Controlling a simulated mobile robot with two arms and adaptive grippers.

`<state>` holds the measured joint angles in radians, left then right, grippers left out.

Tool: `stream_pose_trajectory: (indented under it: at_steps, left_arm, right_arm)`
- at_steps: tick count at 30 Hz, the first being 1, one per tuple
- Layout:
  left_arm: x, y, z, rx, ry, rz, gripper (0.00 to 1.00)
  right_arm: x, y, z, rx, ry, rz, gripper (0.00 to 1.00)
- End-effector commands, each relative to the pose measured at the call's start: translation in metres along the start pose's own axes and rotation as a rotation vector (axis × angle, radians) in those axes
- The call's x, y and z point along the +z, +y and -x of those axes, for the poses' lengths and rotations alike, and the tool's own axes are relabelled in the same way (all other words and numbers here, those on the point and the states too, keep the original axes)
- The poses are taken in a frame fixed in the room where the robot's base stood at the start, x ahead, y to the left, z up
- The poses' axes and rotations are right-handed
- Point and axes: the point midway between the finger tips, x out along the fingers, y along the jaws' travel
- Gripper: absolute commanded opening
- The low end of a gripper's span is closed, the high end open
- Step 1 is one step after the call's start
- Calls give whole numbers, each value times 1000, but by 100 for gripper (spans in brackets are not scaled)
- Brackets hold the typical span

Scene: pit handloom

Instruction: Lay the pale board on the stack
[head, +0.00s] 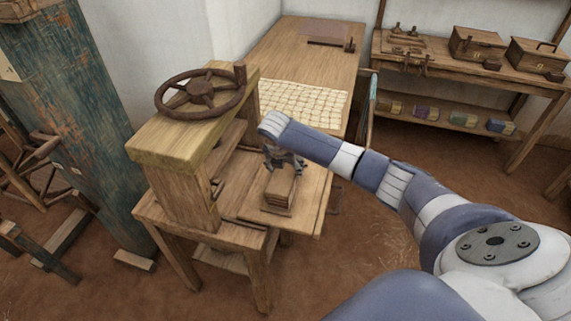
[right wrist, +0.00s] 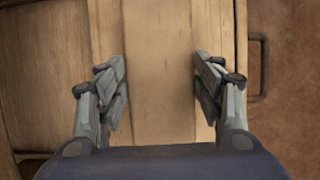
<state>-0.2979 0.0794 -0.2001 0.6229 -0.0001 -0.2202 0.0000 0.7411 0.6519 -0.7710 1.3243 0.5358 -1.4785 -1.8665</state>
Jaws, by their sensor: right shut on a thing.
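My right gripper (head: 285,167) reaches down over the small wooden stack (head: 279,192) on the low bench beside the press. In the right wrist view the gripper (right wrist: 160,82) has its fingers on both long sides of the pale board (right wrist: 160,50), shut on it. The board is a plain light wooden slab running away from the wrist. In the head view the fingers partly hide the top of the stack, and I cannot tell whether the board touches what lies below. A thin darker base (head: 277,209) shows under the stack. My left gripper is out of view.
A wooden press with a dark handwheel (head: 201,91) stands close on the left. A pale gridded sheet (head: 303,104) lies on the long table (head: 330,57) behind. A shelf (head: 433,105) with boxes and bundles stands at the back right. The bench's right side is mostly clear.

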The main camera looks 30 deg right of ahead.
Motion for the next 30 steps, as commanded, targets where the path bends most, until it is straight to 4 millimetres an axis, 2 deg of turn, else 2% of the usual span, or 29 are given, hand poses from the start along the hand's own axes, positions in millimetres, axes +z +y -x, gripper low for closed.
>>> stream_pose_trajectory:
  at_steps: [3,7,8,10,11,23,26,30]
  left_arm:
    - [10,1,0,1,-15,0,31]
    - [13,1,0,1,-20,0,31]
    - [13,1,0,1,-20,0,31]
    - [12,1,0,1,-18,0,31]
    - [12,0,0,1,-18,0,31]
    - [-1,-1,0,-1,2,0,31]
    - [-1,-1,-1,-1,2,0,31]
    - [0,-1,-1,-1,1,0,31]
  right_arm:
    - [0,0,0,1,0,0,32]
    - [0,0,-1,1,1,0,32]
    - [-1,0,-1,1,1,0,64]
    - [0,0,-1,1,1,0,79]
    - [0,0,-1,1,1,0,81]
    - [0,0,2,2,1,0,81]
    - [1,1,10,5,0,0,81]
    - [1,1,34,6,-2,0,81]
